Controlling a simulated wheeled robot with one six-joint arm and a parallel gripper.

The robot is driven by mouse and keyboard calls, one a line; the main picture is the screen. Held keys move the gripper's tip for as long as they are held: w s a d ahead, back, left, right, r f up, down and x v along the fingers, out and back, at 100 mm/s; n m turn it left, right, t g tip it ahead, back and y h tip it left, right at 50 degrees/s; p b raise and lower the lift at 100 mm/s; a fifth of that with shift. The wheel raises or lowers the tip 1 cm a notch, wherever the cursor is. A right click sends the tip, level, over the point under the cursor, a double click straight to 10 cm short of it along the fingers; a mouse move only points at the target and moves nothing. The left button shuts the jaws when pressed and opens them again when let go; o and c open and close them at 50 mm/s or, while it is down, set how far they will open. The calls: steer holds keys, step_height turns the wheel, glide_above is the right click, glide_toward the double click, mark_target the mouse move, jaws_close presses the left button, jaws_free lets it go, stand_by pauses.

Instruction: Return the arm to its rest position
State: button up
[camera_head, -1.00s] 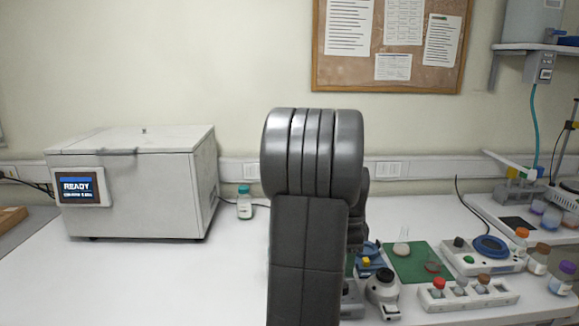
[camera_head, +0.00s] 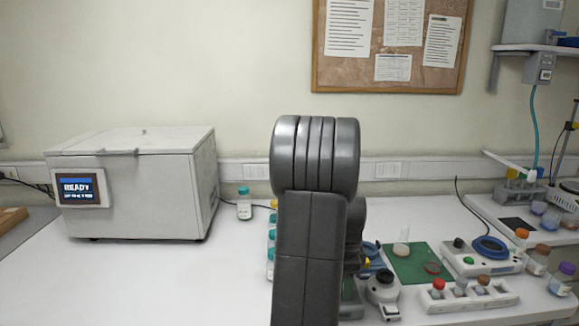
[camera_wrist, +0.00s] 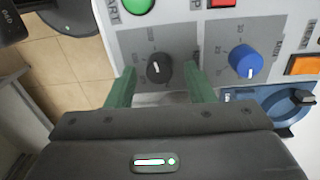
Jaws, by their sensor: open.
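My arm (camera_head: 312,220) stands upright in the middle of the head view and hides part of the bench behind it. Beyond the fingers is a grey control panel (camera_wrist: 180,30) with a black knob (camera_wrist: 160,68), a blue knob (camera_wrist: 246,61) and a green button (camera_wrist: 139,5). The black knob appears between the fingertips; I cannot tell how far it is from them. The gripper itself is hidden in the head view.
A white machine (camera_head: 135,185) reading READY stands at the left. A green mat (camera_head: 405,268), a stirrer (camera_head: 487,255) and a bottle rack (camera_head: 465,297) lie right. The bench's front left is clear.

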steer(key=n, duration=0.4)
steer(key=shift+f+n, duration=0.2)
steer(key=shift+n, duration=0.2)
steer(key=n, duration=1)
steer(key=shift+a+n+p, duration=0.1)
steer(key=shift+n+p, duration=0.2)
steer(key=shift+p, duration=0.05)
steer(key=n, duration=0.4)
steer(key=shift+n, duration=0.4)
steer(key=shift+a+t, duration=0.15)
steer(key=shift+t, duration=0.15)
